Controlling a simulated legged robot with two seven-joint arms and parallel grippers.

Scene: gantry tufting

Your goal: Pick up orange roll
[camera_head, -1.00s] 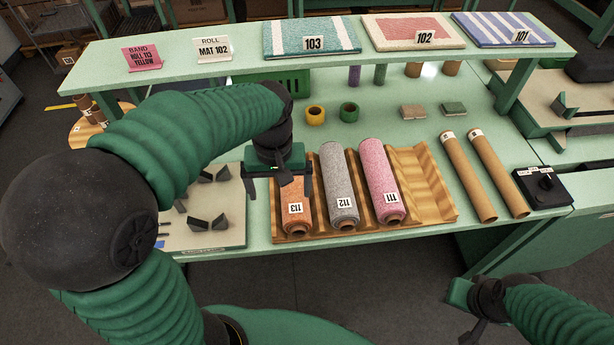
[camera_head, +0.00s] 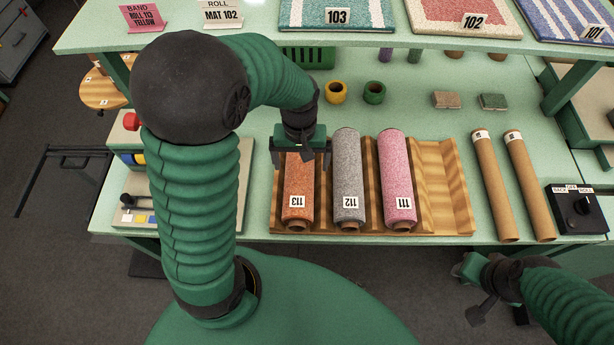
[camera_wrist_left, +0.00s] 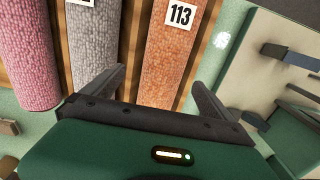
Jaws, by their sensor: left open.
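The orange roll (camera_head: 299,192), labelled 113, lies in the leftmost groove of the wooden rack (camera_head: 445,205). My left gripper (camera_head: 300,156) is open above the far part of this roll. In the left wrist view the orange roll (camera_wrist_left: 172,62) lies between the spread fingers of my left gripper (camera_wrist_left: 160,85), and I see no contact. Whether the fingertips reach down beside it cannot be told. The roll's far end is hidden by the gripper in the head view. My right gripper (camera_head: 478,290) is at the lower right, off the table front, with its jaws unclear.
A grey roll (camera_head: 347,178) labelled 112 and a pink roll (camera_head: 396,180) labelled 111 lie right of the orange one. Two brown tubes (camera_head: 492,185) and a black control box (camera_head: 578,210) are farther right. The raised shelf (camera_head: 420,42) spans the back.

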